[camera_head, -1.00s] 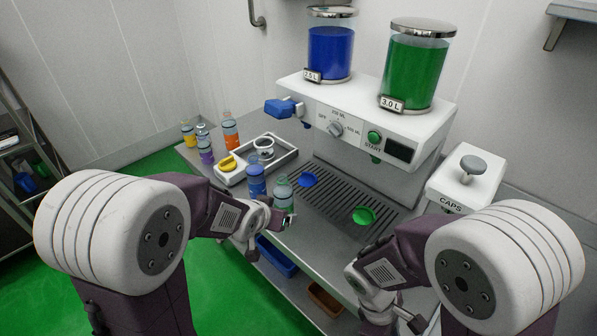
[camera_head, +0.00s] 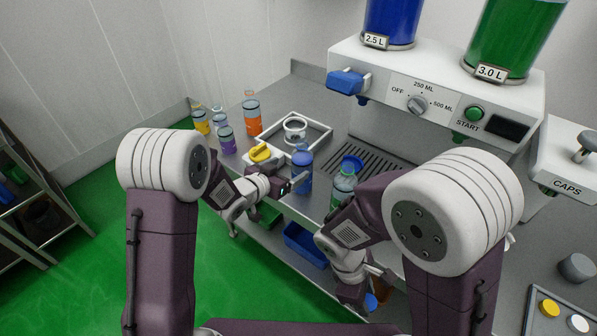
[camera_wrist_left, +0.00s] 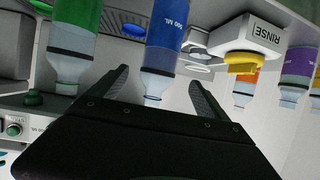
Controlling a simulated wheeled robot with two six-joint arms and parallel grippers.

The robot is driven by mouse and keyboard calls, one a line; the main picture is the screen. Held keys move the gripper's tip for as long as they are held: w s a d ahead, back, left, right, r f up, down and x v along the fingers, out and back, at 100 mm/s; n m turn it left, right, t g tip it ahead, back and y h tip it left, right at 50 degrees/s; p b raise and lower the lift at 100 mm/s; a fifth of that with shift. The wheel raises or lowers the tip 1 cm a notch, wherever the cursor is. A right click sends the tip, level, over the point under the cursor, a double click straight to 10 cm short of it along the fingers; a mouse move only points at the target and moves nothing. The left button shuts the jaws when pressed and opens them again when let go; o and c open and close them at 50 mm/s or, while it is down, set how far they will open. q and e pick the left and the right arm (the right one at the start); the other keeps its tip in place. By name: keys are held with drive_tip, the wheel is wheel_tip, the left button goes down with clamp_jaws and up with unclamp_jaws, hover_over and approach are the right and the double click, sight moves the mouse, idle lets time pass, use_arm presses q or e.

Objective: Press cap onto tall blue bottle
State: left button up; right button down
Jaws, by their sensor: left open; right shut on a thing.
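The tall blue bottle (camera_head: 302,172) stands upright on the counter, left of a green bottle (camera_head: 343,187). In the left wrist view the blue bottle (camera_wrist_left: 167,35) appears upside down, with a clear upper part and no coloured cap visible on it. My left gripper (camera_head: 287,186) is open beside the blue bottle, and in the left wrist view its fingers (camera_wrist_left: 158,95) lie to either side of the bottle's upper part. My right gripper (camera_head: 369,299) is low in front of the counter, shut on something. A blue round piece (camera_head: 370,302) shows at its tip, partly hidden.
The green bottle (camera_wrist_left: 76,45) stands close beside the blue one. A rinse tray with a yellow knob (camera_head: 260,152) and several bottles are to the left. The dispensing machine (camera_head: 440,85) stands behind. The caps box (camera_head: 565,170) and a tray with loose caps (camera_head: 548,307) are at right.

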sight(295, 164)
use_arm(q)
drive_tip(key=shift+w+a+f, duration=0.1)
drive_tip(key=shift+w+a, duration=0.05)
drive_tip(key=shift+a, duration=0.1)
use_arm(e)
drive_tip(key=shift+w+a+r, duration=0.1)
drive_tip(key=shift+a, duration=0.15)
use_arm(q)
drive_tip(key=p+x, duration=0.1)
drive_tip(key=x, duration=0.4)
drive_tip(key=shift+w+d, duration=0.2)
drive_tip(key=shift+d, duration=0.15)
use_arm(e)
drive_tip(key=shift+d+r, duration=0.15)
drive_tip(key=shift+r, duration=0.2)
use_arm(q)
drive_tip(key=shift+w+d+f, duration=0.1)
drive_tip(key=shift+w+f, duration=0.15)
drive_tip(key=shift+w, duration=0.2)
drive_tip(key=shift+w+d, duration=0.2)
drive_tip(key=shift+d, duration=0.1)
use_arm(e)
drive_tip(key=shift+r, duration=0.2)
drive_tip(key=shift+r+p, duration=0.35)
drive_tip(key=shift+p, duration=0.2)
use_arm(q)
drive_tip(key=x, duration=0.4)
drive_tip(key=shift+w+d+f, duration=0.1)
drive_tip(key=shift+w+d, duration=0.05)
drive_tip(key=shift+d, duration=0.15)
